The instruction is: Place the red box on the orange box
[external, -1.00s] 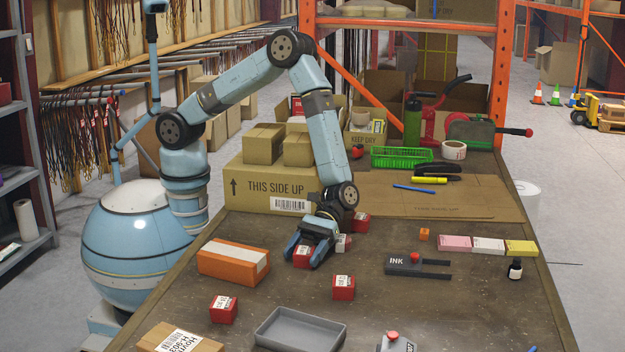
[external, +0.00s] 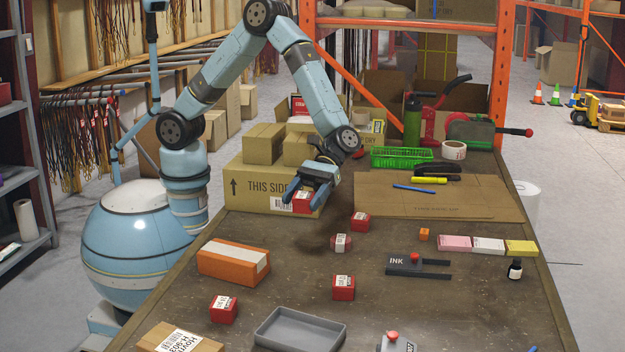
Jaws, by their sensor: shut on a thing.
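My gripper (external: 309,197) is shut on a small red box (external: 301,202) with a white label. It holds the box in the air above the table, in front of the large "THIS SIDE UP" carton. The orange box (external: 220,263) with a pale strip along its top lies on the table to the lower left of the gripper, and its top is bare. Other small red boxes stand on the table: one (external: 361,222) and a tilted one (external: 341,243) right of and below the gripper, one (external: 343,288) further front, and one (external: 223,309) in front of the orange box.
The "THIS SIDE UP" carton (external: 245,187) with smaller cartons on it stands close behind the gripper. A grey tray (external: 335,336) and a brown carton (external: 160,336) are at the front. A black INK stamp pad (external: 402,268) lies to the right. The table between gripper and orange box is clear.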

